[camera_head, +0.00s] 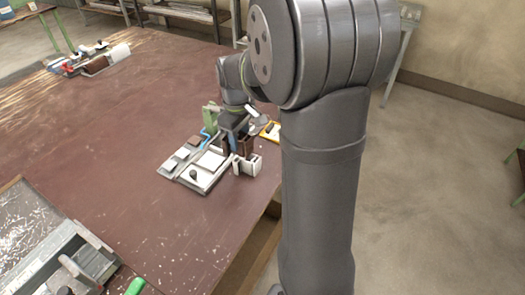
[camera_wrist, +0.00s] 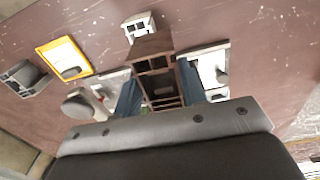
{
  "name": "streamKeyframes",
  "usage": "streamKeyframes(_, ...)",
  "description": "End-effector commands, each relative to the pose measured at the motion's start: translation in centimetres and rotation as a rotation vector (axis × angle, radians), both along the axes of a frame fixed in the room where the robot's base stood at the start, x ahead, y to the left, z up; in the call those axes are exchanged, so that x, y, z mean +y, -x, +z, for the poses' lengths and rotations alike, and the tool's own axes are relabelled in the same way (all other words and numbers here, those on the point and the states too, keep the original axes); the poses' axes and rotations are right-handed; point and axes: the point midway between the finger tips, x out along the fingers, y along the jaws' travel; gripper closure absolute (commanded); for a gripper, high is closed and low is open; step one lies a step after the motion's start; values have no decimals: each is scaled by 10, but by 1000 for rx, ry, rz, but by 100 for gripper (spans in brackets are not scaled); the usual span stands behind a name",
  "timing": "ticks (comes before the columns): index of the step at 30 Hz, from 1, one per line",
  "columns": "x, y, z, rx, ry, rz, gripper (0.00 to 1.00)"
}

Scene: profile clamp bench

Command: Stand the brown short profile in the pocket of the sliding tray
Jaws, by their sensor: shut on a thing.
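The brown short profile (camera_wrist: 152,50) is between the blue fingers of my gripper (camera_wrist: 157,95) in the wrist view, its hollow end facing the camera. My gripper (camera_head: 236,128) is shut on it. In the head view the brown profile (camera_head: 244,147) shows below the gripper, beside the clamp fixture. The fixture has a light plate with a dark knob (camera_head: 194,174), which seems to be the sliding tray. The pocket is hidden by the gripper and profile, so I cannot tell whether the profile is inside it.
A white hollow profile (camera_head: 250,165) stands close by; it also shows in the wrist view (camera_wrist: 138,26). A yellow-framed piece (camera_wrist: 64,58) and a grey profile (camera_wrist: 22,78) lie to the left there. A green block (camera_head: 211,118) stands behind the fixture. The table's middle is clear.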

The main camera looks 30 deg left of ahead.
Motion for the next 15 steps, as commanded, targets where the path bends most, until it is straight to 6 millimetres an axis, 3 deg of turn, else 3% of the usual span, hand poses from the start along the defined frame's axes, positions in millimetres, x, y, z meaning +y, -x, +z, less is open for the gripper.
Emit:
streamKeyframes(1,22,0,-3,1,1,11,85)
streamKeyframes(6,75,3,-10,0,0,20,85)
streamKeyframes(10,99,7,-14,0,1,23,85)
streamKeyframes(15,110,9,-18,0,1,23,85)
